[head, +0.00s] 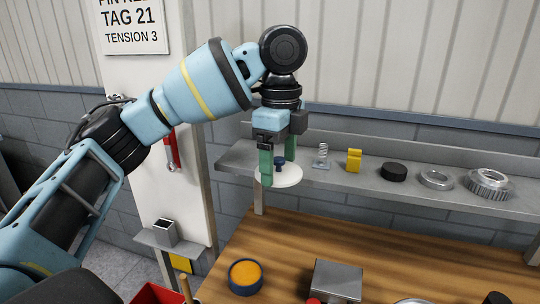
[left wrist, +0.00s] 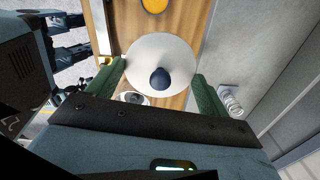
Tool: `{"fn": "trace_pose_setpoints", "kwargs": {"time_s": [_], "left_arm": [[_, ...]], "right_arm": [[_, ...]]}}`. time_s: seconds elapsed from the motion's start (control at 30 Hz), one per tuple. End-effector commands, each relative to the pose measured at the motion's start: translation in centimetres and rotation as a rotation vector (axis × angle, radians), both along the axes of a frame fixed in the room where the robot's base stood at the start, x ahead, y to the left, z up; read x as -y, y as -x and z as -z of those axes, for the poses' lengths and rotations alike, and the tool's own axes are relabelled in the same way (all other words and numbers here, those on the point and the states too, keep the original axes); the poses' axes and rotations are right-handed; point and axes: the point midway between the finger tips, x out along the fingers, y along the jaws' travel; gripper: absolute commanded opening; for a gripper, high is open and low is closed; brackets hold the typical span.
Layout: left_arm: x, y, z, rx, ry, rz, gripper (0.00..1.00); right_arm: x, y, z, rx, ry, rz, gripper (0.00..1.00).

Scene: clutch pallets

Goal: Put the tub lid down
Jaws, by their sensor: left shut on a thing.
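My left gripper (head: 281,163) points down with its green fingers on either side of the dark blue knob (head: 280,161) of the white round tub lid (head: 291,177). It is shut on the lid, which hangs roughly level in the air near the left end of the shelf. In the left wrist view the lid (left wrist: 160,47) and its knob (left wrist: 160,78) lie between the fingers, with wooden bench below. A blue tub with orange contents (head: 245,275) stands open on the bench, nearer me. My right gripper is not in view.
The grey shelf (head: 420,195) carries a spring (head: 321,156), a yellow block (head: 354,160), a black puck (head: 393,172), a metal ring (head: 436,179) and a gear (head: 489,184). A metal box (head: 336,280) and a red bin (head: 155,293) are in front. Bare wood lies behind the tub.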

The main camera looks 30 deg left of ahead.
Motion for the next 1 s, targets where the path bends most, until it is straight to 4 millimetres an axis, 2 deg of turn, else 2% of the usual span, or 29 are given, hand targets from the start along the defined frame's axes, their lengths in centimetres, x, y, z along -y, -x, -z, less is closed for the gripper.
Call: {"fn": "trace_pose_setpoints", "kwargs": {"time_s": [0.13, 0.33, 0.43, 1.0], "left_arm": [[0.0, 0.2, -1.0, 0.001, -0.001, 0.02, 0.58], [0.0, 0.2, -1.2, 0.0, 0.0, 0.025, 0.58], [-0.5, -0.4, -1.1, -0.001, 0.001, 0.022, 0.58], [-7.7, -8.6, 0.0, -0.001, 0.003, 0.022, 0.58]], "right_arm": [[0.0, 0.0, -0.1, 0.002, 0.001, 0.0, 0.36], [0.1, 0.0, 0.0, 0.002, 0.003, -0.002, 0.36], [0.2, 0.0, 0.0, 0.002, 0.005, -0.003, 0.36], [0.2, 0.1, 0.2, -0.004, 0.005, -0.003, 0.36]]}}
